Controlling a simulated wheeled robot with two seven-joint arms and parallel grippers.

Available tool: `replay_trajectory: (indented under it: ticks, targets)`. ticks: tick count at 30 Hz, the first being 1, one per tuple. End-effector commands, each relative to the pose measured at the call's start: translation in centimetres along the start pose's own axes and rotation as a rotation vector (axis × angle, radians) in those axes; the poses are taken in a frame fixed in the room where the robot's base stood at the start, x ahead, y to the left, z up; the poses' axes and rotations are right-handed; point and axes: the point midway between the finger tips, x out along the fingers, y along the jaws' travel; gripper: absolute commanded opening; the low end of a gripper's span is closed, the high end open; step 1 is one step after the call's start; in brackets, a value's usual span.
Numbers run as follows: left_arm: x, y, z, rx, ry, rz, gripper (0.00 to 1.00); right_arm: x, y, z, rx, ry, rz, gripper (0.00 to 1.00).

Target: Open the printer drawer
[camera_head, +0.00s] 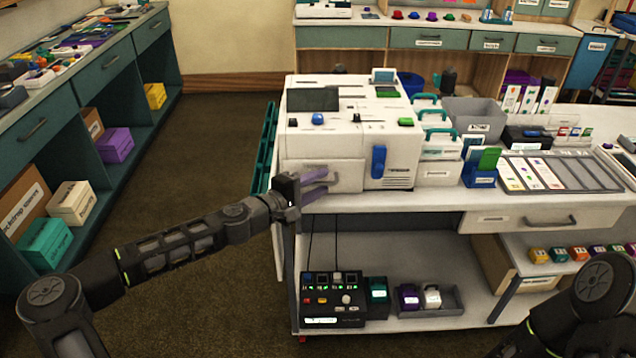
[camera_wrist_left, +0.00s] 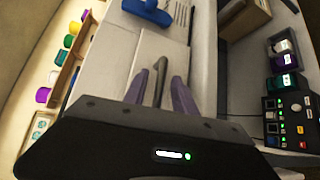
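The white printer (camera_head: 342,142) stands on the left end of the white workbench. Its drawer (camera_head: 345,172) is at the lower front left and looks closed. My left gripper (camera_head: 324,182) is in front of that drawer, its two purple fingers pointing at it. In the left wrist view the fingers (camera_wrist_left: 161,76) are apart, and the drawer's dark bar handle (camera_wrist_left: 160,72) shows between them. I see a gap on each side of the handle; whether the tips reach past it I cannot tell. My right arm shows at the lower right, its gripper out of view.
A blue lever (camera_head: 378,161) is on the printer's front, right of the drawer. A lower shelf holds a black control box (camera_head: 333,312) and small containers. White boxes with teal handles (camera_head: 437,170) stand right of the printer. The floor (camera_head: 215,135) left of the bench is clear.

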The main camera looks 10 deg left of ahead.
Motion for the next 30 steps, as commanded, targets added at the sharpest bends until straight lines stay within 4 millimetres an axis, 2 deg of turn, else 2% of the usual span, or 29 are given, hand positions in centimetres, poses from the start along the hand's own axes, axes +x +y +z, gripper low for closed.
replay_trajectory:
  ticks: [2, 13, 30]
  targets:
    - [-0.02, 0.00, 0.00, 0.000, 0.000, 0.000, 0.31, 0.00, 0.00, 0.00, 0.000, 0.000, 0.000, 0.00]
    - [-0.04, 0.02, 0.00, 0.000, 0.000, 0.000, 0.01, 0.01, 0.00, 0.00, 0.000, 0.000, 0.000, 0.00]
    - [-0.04, -0.01, 0.00, 0.000, 0.000, 0.000, 0.00, 0.01, 0.00, 0.00, 0.000, 0.000, 0.000, 0.00]
